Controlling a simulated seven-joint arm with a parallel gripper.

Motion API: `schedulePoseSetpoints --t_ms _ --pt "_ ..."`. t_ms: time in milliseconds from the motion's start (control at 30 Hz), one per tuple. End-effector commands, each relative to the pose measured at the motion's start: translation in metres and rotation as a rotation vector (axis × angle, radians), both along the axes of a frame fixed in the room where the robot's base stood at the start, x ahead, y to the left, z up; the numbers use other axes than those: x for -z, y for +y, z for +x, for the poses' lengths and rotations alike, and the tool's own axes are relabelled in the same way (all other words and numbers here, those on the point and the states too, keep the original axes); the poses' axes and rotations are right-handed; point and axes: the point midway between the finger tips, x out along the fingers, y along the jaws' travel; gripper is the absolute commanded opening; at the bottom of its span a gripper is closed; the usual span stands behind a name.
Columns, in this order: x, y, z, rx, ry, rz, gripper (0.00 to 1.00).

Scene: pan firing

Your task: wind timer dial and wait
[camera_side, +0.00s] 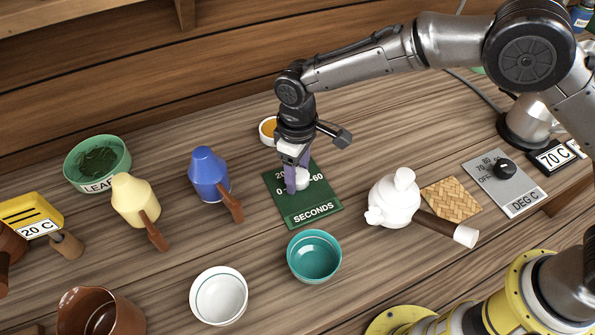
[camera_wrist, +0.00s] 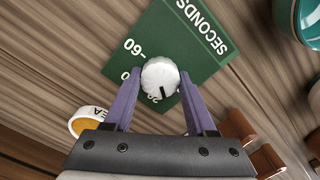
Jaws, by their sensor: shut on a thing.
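The timer is a green plate (camera_side: 312,210) marked SECONDS, lying flat mid-table; it also shows in the wrist view (camera_wrist: 203,60). Its white ribbed dial (camera_wrist: 161,77) stands on the plate with a black pointer line directed toward the lower edge of the wrist picture, near the partly covered 20 mark. My gripper (camera_side: 296,183) points down over the plate, its purple fingers on either side of the dial. It is shut on the dial; in the wrist view the fingers (camera_wrist: 155,108) flank it. In the side view the fingers hide part of the dial and the scale.
A teal bowl (camera_side: 314,257) and a white bowl (camera_side: 219,296) stand in front. A white teapot (camera_side: 394,202) is to the right, blue (camera_side: 207,172) and yellow (camera_side: 134,197) pots to the left. A small tea dish (camera_side: 267,130) sits behind my gripper. A DEG C panel (camera_side: 506,181) is at right.

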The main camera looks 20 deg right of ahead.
Motion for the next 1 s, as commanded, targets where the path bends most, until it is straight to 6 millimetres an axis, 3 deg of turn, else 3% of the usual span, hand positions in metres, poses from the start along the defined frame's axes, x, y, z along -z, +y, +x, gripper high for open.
schedulePoseSetpoints --t_ms 1000 --pt "-0.0027 0.0003 0.0013 0.17 -0.004 0.003 0.01"
